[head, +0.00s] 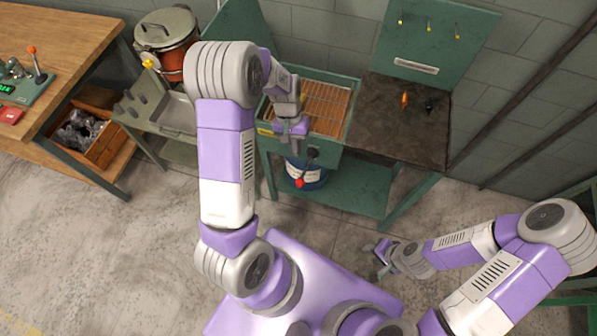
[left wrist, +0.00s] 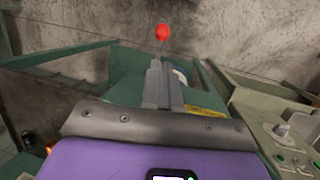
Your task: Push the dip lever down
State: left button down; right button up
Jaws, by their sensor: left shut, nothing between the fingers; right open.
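The dip lever's red knob (head: 299,183) shows at the front of the green bench with a wire-rack tray, with a dark hub just above it. In the left wrist view the red knob (left wrist: 162,32) stands just beyond my fingertips, on a thin rod. My left gripper (head: 293,150) is over the bench's front edge, above the knob in the picture. Its fingers (left wrist: 157,75) are shut and empty. I cannot tell whether they touch the lever. My right gripper (head: 378,258) is open and empty, low at the right, away from the bench.
The wire-rack tray (head: 325,103) is behind my left gripper. A blue-and-white bucket (head: 315,178) stands below the bench front. A dark worktop (head: 415,135) with small tools adjoins at right. A wooden table (head: 75,25) stands at far left. Open floor lies at front left.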

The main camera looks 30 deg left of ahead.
aim_at(300, 179)
pick_arm(q)
jog(key=shift+a+v, duration=0.2)
jog(key=shift+v, duration=0.8)
jog(key=shift+f, duration=0.1)
jog(key=x, duration=1.4)
jog(key=shift+s+b, duration=0.1)
jog(key=shift+b, duration=0.2)
pick_arm(e)
jog(key=shift+f, duration=0.3)
